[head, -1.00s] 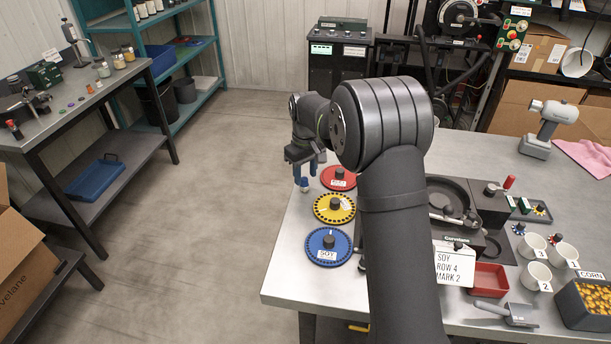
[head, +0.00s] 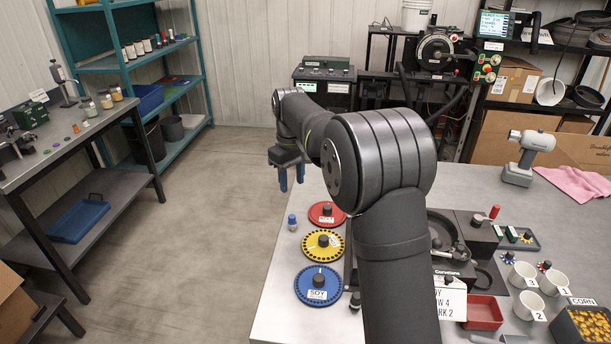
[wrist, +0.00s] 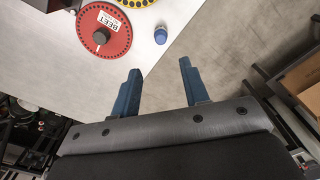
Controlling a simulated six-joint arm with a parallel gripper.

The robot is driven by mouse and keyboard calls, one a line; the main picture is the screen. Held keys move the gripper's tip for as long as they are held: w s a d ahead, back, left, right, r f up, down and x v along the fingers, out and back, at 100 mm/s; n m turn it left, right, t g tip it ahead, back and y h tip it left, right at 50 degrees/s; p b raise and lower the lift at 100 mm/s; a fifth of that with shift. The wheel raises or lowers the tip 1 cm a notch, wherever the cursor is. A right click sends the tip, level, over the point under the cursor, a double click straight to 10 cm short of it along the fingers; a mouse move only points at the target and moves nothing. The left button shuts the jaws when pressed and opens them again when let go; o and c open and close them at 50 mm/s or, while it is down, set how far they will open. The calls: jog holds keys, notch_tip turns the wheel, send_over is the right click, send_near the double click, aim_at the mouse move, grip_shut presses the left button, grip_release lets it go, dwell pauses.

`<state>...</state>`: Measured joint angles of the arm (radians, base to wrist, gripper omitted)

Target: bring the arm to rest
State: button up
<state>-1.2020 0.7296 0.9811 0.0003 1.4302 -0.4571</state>
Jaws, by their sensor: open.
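My gripper (head: 291,178) is open and empty, its two blue fingers pointing down past the table's left edge in the head view. In the wrist view my gripper (wrist: 160,88) shows nothing between its fingers. A small blue-topped bottle (head: 292,222) stands on the table's left edge, apart from the fingers; it also shows in the wrist view (wrist: 160,35). The red beet disc (head: 327,214), yellow disc (head: 309,246) and blue soy disc (head: 306,292) lie in a row on the table. My arm hides part of the seed meter (head: 450,232).
The grey table (head: 271,328) holds a red tray (head: 482,312), several white cups (head: 523,274), a corn bin (head: 575,338), a drill-like tool (head: 528,158) and a pink cloth (head: 585,182). A black machine (head: 324,84) stands behind. Open floor (head: 215,230) lies left of the table.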

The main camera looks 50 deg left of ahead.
send_over(293, 217)
jog(key=shift+f, duration=4.25)
